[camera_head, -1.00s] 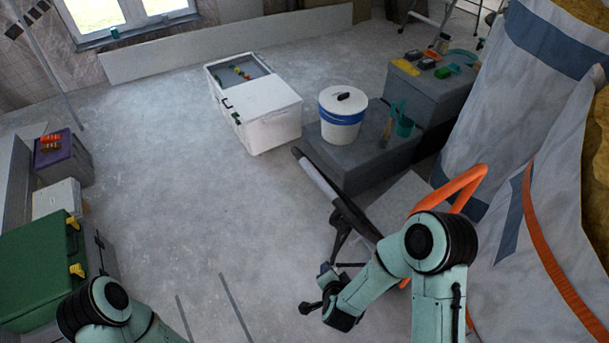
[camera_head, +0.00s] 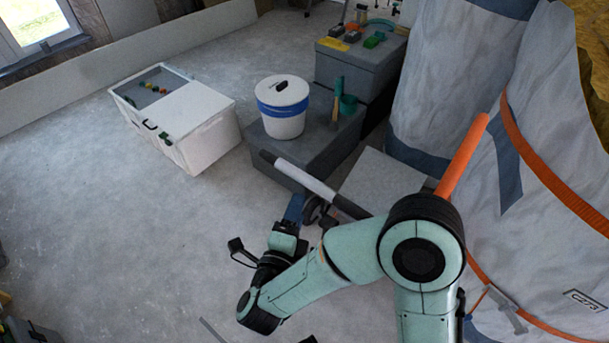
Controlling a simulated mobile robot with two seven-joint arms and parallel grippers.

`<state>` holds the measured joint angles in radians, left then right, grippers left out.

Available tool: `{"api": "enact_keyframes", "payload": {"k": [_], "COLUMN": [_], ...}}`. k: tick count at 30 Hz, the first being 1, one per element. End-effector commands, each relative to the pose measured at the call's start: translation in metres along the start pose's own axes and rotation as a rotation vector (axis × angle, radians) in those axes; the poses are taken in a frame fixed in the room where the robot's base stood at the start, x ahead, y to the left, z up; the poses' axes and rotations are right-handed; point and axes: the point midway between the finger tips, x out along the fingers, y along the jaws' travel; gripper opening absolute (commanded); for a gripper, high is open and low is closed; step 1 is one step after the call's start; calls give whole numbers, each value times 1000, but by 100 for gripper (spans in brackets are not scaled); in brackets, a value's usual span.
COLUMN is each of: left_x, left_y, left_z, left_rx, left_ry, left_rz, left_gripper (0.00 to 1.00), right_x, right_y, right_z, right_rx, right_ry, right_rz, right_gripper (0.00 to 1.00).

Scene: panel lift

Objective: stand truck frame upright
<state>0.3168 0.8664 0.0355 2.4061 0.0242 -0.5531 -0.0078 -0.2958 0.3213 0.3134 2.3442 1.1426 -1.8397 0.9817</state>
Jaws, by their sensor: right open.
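An orange tube (camera_head: 464,158), which I take to be part of the truck frame, slants up behind my right arm beside the big grey-white bags. A black and white bar (camera_head: 310,180) with a dark wheel-like part (camera_head: 314,210) lies slanted left of it; I cannot tell whether it belongs to the frame. My right arm hides the lower parts. My right gripper (camera_head: 293,207) is open, its blue fingers pointing away beside the wheel-like part and below the bar. I cannot tell whether they touch. My left gripper is out of view.
A white bucket (camera_head: 283,112) stands on a low grey box (camera_head: 262,148). A white chest (camera_head: 192,125) stands left of it. A taller grey box (camera_head: 340,68) holds tools at the back. Bags (camera_head: 425,100) crowd the right side.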

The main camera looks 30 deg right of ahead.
Motion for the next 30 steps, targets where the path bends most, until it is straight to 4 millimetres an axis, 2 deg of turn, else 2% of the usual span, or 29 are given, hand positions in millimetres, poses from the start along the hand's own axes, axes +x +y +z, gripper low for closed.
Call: {"api": "enact_keyframes", "payload": {"k": [9,15,21,29,30], "left_x": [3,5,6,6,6], "left_y": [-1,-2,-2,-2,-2], "left_z": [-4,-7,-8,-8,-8], "left_rx": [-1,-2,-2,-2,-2], "left_ry": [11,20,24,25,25], "left_rz": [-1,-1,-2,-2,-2], "left_gripper": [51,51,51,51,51], "right_x": [69,101,115,116,116], "right_y": [0,1,0,0,0], "right_z": [-2,0,0,0,0], "right_rx": [-2,-4,-4,-4,-4], "right_ry": [4,2,-1,-2,-2], "right_rz": [-1,0,0,0,0], "right_gripper": [56,56,56,56,53]}}
